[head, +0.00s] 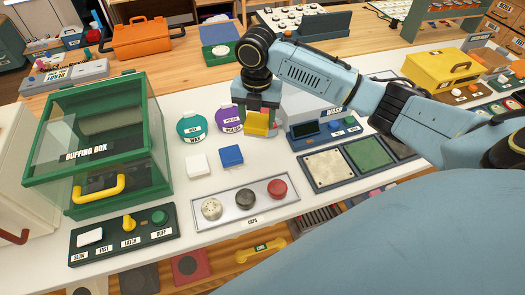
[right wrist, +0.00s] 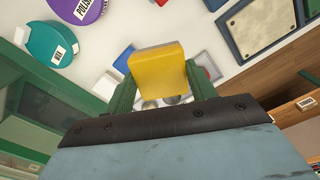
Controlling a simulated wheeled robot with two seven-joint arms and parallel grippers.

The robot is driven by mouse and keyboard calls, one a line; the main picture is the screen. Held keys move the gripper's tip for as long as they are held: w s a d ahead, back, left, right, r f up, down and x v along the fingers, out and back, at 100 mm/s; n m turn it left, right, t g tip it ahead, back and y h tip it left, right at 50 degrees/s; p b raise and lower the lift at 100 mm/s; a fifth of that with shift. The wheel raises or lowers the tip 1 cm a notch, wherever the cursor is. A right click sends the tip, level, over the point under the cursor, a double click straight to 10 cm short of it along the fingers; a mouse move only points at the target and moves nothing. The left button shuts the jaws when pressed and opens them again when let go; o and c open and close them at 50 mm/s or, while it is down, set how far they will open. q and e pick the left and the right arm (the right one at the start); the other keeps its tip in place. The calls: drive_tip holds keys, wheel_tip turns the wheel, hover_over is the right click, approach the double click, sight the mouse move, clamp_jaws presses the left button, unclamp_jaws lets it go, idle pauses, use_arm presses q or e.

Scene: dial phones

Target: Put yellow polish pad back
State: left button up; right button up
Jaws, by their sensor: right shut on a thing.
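The yellow polish pad (head: 257,122) is a small yellow block. My right gripper (head: 258,112) is shut on it and holds it above the white table, just right of the purple polish tin (head: 229,118). In the right wrist view the yellow pad (right wrist: 158,70) sits between the two green fingers of my right gripper (right wrist: 160,85). A white pad (head: 197,165) and a blue pad (head: 231,156) lie on the table in front of the tins. My left gripper is not in view.
The teal wax tin (head: 191,127) stands left of the purple one. The green buffing box (head: 100,140) is at left, with a control panel (head: 124,234) before it. The caps tray (head: 245,202) lies at front centre. A wash unit (head: 325,128) and framed panels (head: 362,158) are at right.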

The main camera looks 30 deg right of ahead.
drive_tip(key=n, duration=0.2)
drive_tip(key=d+f+n, duration=0.1)
drive_tip(key=d+n, duration=0.1)
drive_tip(key=n, duration=0.1)
drive_tip(key=shift+w+f+n, duration=0.3)
drive_tip(key=shift+f, duration=0.05)
wheel_tip(320, 180, down, 10)
drive_tip(key=shift+r+b, duration=0.1)
drive_tip(key=shift+b, duration=0.4)
drive_tip(key=o, duration=1)
drive_tip(key=shift+f, duration=0.2)
drive_tip(key=shift+c, duration=0.2)
wheel_tip(320, 180, up, 12)
drive_tip(key=shift+r+p, duration=0.2)
drive_tip(key=shift+p, duration=0.45)
